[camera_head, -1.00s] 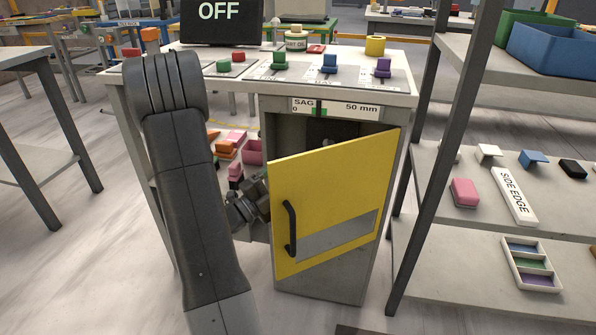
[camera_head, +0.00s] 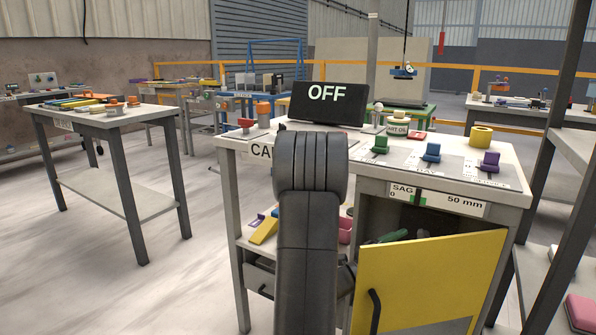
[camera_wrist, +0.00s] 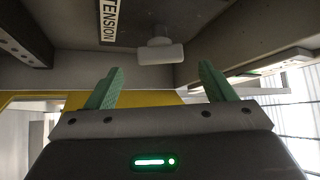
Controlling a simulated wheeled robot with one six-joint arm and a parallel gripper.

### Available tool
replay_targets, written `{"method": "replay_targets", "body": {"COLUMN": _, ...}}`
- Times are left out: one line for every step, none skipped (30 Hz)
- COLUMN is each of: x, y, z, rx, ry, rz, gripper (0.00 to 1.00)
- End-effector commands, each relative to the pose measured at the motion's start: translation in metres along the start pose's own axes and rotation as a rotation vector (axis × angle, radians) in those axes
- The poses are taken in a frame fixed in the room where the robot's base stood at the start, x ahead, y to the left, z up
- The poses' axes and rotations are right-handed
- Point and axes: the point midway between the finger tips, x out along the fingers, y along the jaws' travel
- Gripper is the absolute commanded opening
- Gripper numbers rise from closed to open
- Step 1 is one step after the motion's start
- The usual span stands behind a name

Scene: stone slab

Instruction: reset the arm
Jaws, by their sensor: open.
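My gripper (camera_wrist: 160,84) is open and empty in the wrist view, its two green fingers wide apart. A pale T-shaped knob (camera_wrist: 160,50) is beyond and between the fingertips, apart from them. It hangs near a dark grey surface beside a TENSION label (camera_wrist: 108,20). In the head view my dark arm rises in front of the bench (camera_head: 510,180) and hides part of it. The yellow cabinet door (camera_head: 435,285) stands open right of my arm. A small green shape (camera_head: 392,237) shows above the door's edge; I cannot tell if it is my gripper.
The bench top carries an OFF display (camera_head: 327,104), green, blue and purple knobs and a yellow ring (camera_head: 481,135). A dark-posted rack (camera_head: 560,190) stands close on the right. Another table (camera_head: 110,120) is at the left, with clear floor (camera_head: 190,250) between it and the bench.

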Motion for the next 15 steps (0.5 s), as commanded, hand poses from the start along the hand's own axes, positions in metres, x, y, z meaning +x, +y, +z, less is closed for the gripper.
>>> {"method": "replay_targets", "body": {"x": 0.01, "y": 0.001, "z": -0.001, "rx": 0.001, "ry": 0.006, "rz": 0.0, "gripper": 0.76}}
{"method": "replay_targets", "body": {"x": 0.016, "y": 0.001, "z": -0.001, "rx": 0.002, "ry": 0.005, "rz": 0.0, "gripper": 0.76}}
{"method": "replay_targets", "body": {"x": 0.023, "y": 0.001, "z": -0.001, "rx": 0.002, "ry": 0.005, "rz": -0.001, "gripper": 0.76}}
{"method": "replay_targets", "body": {"x": 0.028, "y": 0.001, "z": -0.001, "rx": 0.002, "ry": 0.004, "rz": -0.001, "gripper": 0.76}}
{"method": "replay_targets", "body": {"x": 0.033, "y": 0.001, "z": -0.001, "rx": 0.001, "ry": 0.005, "rz": 0.0, "gripper": 0.76}}
{"method": "replay_targets", "body": {"x": 0.038, "y": 0.001, "z": -0.001, "rx": 0.001, "ry": 0.004, "rz": 0.0, "gripper": 0.76}}
{"method": "replay_targets", "body": {"x": 0.042, "y": 0.001, "z": -0.001, "rx": 0.0, "ry": 0.003, "rz": 0.0, "gripper": 0.76}}
{"method": "replay_targets", "body": {"x": 0.046, "y": 0.001, "z": -0.001, "rx": 0.001, "ry": 0.003, "rz": -0.001, "gripper": 0.76}}
{"method": "replay_targets", "body": {"x": 0.05, "y": 0.001, "z": -0.001, "rx": 0.001, "ry": 0.004, "rz": -0.001, "gripper": 0.76}}
{"method": "replay_targets", "body": {"x": 0.053, "y": 0.0, "z": -0.001, "rx": 0.001, "ry": 0.003, "rz": -0.001, "gripper": 0.76}}
{"method": "replay_targets", "body": {"x": 0.055, "y": 0.0, "z": -0.001, "rx": 0.001, "ry": 0.002, "rz": 0.0, "gripper": 0.76}}
{"method": "replay_targets", "body": {"x": 0.057, "y": 0.0, "z": -0.001, "rx": 0.001, "ry": 0.002, "rz": 0.0, "gripper": 0.76}}
{"method": "replay_targets", "body": {"x": 0.058, "y": 0.0, "z": -0.001, "rx": 0.001, "ry": 0.001, "rz": -0.001, "gripper": 0.76}}
{"method": "replay_targets", "body": {"x": 0.059, "y": -0.001, "z": -0.001, "rx": 0.002, "ry": 0.001, "rz": 0.001, "gripper": 0.76}}
{"method": "replay_targets", "body": {"x": 0.058, "y": -0.002, "z": -0.001, "rx": 0.005, "ry": 0.0, "rz": 0.004, "gripper": 0.76}}
